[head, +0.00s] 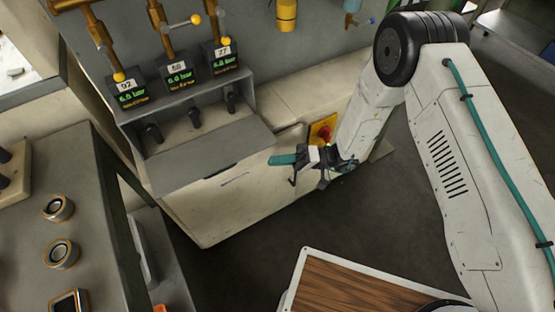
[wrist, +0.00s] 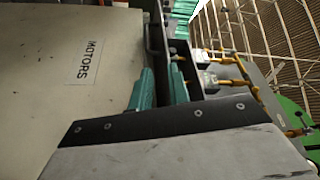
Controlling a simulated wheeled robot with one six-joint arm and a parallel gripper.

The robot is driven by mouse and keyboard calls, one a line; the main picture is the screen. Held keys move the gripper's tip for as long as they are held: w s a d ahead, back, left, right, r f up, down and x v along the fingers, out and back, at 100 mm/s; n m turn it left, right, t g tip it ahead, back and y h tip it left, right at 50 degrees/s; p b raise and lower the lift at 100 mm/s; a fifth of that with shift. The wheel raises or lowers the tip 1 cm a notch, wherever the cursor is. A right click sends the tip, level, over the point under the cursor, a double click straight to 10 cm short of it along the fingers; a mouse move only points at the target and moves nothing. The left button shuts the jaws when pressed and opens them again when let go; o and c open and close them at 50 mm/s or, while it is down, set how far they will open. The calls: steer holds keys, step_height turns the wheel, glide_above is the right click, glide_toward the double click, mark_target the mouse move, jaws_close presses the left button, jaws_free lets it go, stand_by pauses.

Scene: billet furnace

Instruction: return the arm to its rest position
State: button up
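My gripper (head: 282,160) shows in the head view near the picture's middle, at the end of my white arm. Its teal fingers point left, in front of the cream cabinet under the gauges. In the wrist view my gripper (wrist: 161,88) shows two teal fingers with a narrow dark gap between them. Nothing is seen held in that gap. My arm comes in from the right, bent at a large black joint at the top, and its forearm slopes down to the gripper. Whether the gripper touches the cabinet cannot be told.
The cream cabinet (head: 225,195) carries a grey valve box (head: 185,120) with gauges and levers. A red knob on a yellow plate (head: 322,130) sits close behind the gripper. A grey bench (head: 60,200) stands left. A MOTORS panel (wrist: 60,80) fills the wrist view's left. Dark floor (head: 260,260) is clear below.

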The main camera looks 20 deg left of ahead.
stand_by(0.4)
steer(key=s+d+m+g+h, duration=0.2)
steer(key=s+d+m+h, duration=0.1)
steer(key=s, duration=0.2)
steer(key=s+d+r+m+t+h, duration=0.2)
steer(key=s+d+r+t+h, duration=0.1)
steer(key=d+r, duration=0.9)
steer(key=s+d+r+m+t+h, duration=0.2)
steer(key=s+d+r+t+h, duration=0.2)
steer(key=d+r, duration=0.8)
steer(key=s+d+r+m+t+h, duration=0.2)
steer(key=s+d+r+t+h, duration=0.2)
steer(key=d+r, duration=0.9)
steer(key=d+t+h, duration=0.2)
steer(key=h, duration=0.1)
steer(key=shift+d+m, duration=0.25)
steer(key=shift+m, duration=0.05)
